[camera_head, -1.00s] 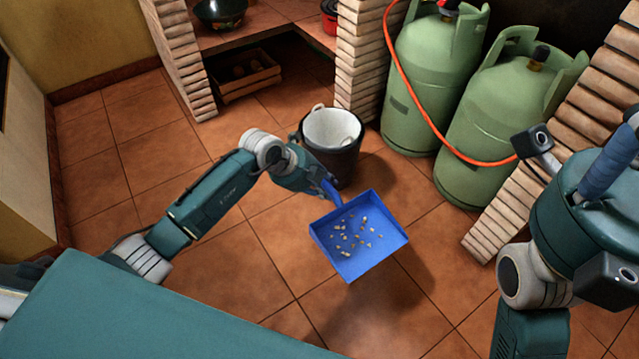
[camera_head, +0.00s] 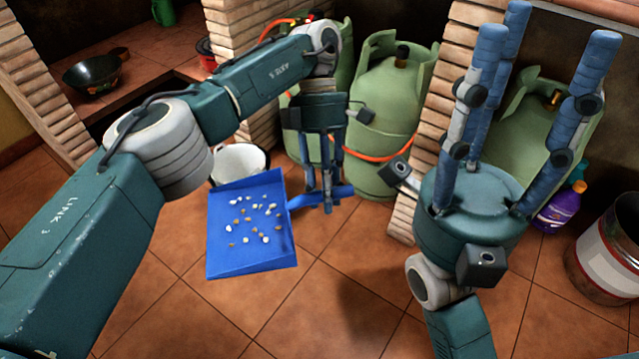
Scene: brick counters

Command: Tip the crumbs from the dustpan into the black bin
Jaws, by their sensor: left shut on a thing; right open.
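A blue dustpan (camera_head: 231,256) is held in the air, its tray facing up, with several pale and brown crumbs (camera_head: 258,220) lying in it. My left gripper (camera_head: 328,200) points down and is shut on the dustpan's handle, at the pan's right side. The black bin (camera_head: 240,163) stands on the floor behind the dustpan. Its pale inside and rim show, and the pan hides most of its body. My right gripper (camera_head: 530,45) is open and empty at the right, its fingers pointing up.
Green gas cylinders (camera_head: 377,120) with an orange hose stand behind my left gripper, beside brick pillars (camera_head: 460,60). A purple bottle (camera_head: 560,208) and a metal bucket (camera_head: 612,250) are at the right. A dark pan (camera_head: 92,73) sits on the counter at upper left. The front floor is clear.

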